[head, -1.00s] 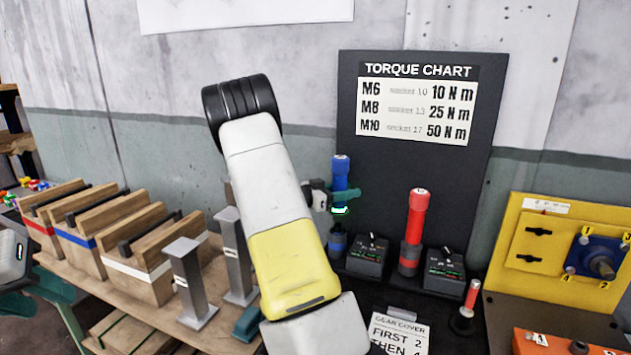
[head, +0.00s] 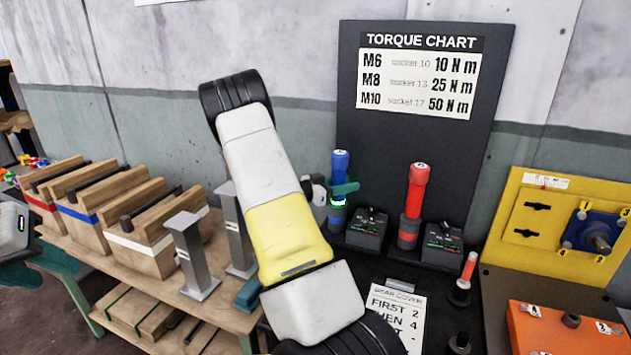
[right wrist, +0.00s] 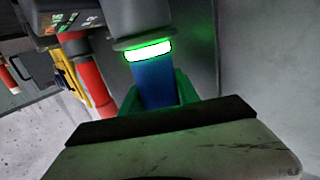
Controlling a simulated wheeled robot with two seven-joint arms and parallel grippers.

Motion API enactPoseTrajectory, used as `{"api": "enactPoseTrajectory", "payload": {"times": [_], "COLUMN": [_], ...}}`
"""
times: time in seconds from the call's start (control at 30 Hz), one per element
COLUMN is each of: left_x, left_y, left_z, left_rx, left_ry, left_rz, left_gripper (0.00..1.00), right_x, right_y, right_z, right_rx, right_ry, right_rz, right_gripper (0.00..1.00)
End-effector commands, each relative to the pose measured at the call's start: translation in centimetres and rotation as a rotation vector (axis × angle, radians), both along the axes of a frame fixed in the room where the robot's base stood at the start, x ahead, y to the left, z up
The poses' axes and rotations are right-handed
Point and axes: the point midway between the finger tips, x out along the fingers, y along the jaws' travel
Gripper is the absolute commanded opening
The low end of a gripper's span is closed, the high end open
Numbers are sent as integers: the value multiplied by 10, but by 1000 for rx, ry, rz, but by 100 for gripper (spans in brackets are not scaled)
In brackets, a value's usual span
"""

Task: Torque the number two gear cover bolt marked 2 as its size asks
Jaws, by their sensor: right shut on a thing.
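My right gripper (head: 338,190) is shut on the blue torque driver (head: 340,162), which stands upright at its blue-banded holder (head: 337,214). A green ring glows on the driver; I cannot tell whether it is fully seated. In the right wrist view the blue driver (right wrist: 155,82) is between my green fingers. My left gripper (head: 30,268) is at the far left edge, partly cut off; its opening is unclear. The orange gear cover (head: 560,330) is at the lower right, cut off, with small number labels. I cannot make out bolt 2.
A red driver (head: 417,190) stands right of the blue one, by two dark control boxes (head: 366,232). The torque chart (head: 418,75) is behind. An order card (head: 397,315), wooden bins (head: 145,235), grey posts (head: 190,255) and a yellow panel (head: 530,220) surround them.

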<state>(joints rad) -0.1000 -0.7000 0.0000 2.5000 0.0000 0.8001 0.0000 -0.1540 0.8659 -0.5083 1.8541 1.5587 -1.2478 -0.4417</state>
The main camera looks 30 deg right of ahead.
Motion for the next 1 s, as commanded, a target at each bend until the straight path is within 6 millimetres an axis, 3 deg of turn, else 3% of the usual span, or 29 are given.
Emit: {"api": "enactPoseTrajectory", "payload": {"times": [0.6, 0.63, 0.73, 1.0], "left_x": [0, 0, 0, 0], "left_y": [0, 0, 0, 0], "left_z": [0, 0, 0, 0], "left_rx": [0, 0, 0, 0], "left_ry": [0, 0, 0, 0], "left_rz": [0, 0, 0, 0], "left_gripper": [36, 36, 36, 36], "right_x": [0, 0, 0, 0], "right_y": [0, 0, 0, 0], "right_z": [-2, -2, -2, -5], "right_rx": [-3, -3, -3, 2], "right_ry": [-1, -1, -1, 2], "right_rz": [0, 0, 0, 0], "right_gripper": [0, 41, 61, 63]}}
